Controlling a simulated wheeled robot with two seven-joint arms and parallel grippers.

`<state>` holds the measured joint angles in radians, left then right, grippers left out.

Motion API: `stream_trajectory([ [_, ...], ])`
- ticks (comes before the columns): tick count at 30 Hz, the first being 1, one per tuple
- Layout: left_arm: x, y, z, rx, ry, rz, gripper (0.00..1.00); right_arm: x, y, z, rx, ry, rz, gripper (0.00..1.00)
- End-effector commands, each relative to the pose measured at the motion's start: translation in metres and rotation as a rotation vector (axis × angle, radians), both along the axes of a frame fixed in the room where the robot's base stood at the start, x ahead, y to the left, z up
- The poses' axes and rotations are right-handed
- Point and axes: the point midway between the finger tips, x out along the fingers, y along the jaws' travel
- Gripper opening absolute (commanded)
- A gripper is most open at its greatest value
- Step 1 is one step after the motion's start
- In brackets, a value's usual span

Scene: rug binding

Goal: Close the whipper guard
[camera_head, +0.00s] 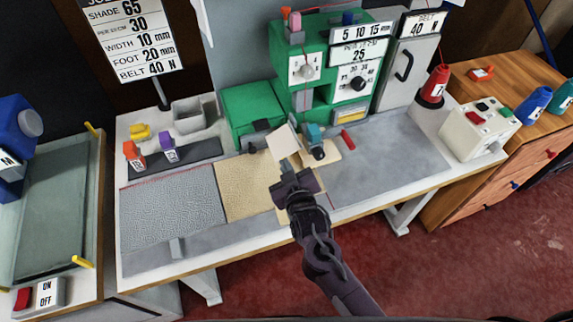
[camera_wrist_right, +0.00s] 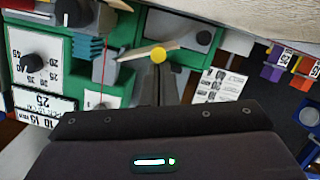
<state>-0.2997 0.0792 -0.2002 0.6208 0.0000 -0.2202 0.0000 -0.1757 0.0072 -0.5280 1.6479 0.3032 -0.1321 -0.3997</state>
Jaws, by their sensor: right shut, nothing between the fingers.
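The green whipping machine (camera_head: 300,90) stands at the back of the bench. A pale tilted plate (camera_head: 281,142), which looks like the whipper guard, stands up at its front left. In the wrist view this plate (camera_wrist_right: 146,51) appears nearly edge-on, with a yellow disc (camera_wrist_right: 158,55) by the fingertips. My right gripper (camera_head: 286,168) is shut and empty, its tips at the plate's lower edge; I cannot tell whether they touch. The wrist view shows the fingers (camera_wrist_right: 158,72) too. A teal ribbed part (camera_head: 313,133) sits right of the plate. My left gripper is not in view.
A grey rug piece (camera_head: 170,208) and a tan piece (camera_head: 248,188) lie left of the gripper. A red thread cone (camera_head: 435,84) and a cream button box (camera_head: 478,130) are at the right. The grey bench top (camera_head: 385,165) right of the arm is mostly clear.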

Motion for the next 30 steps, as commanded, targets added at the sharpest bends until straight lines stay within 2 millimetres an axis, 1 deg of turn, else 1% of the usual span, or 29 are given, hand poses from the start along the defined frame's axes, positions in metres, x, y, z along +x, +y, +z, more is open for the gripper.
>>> stream_trajectory([
  [8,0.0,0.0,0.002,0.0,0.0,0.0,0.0,0.0,0.0,-0.003,-0.048,-0.016,-0.001,0.0],
  [14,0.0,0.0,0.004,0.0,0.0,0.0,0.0,0.001,-0.001,-0.008,-0.132,-0.043,0.0,0.0],
  [27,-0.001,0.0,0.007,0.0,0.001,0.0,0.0,0.003,-0.008,-0.029,-0.488,-0.158,0.001,0.0],
  [30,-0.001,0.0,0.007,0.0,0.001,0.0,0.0,0.004,-0.011,-0.033,-0.549,-0.176,-0.001,0.0],
])
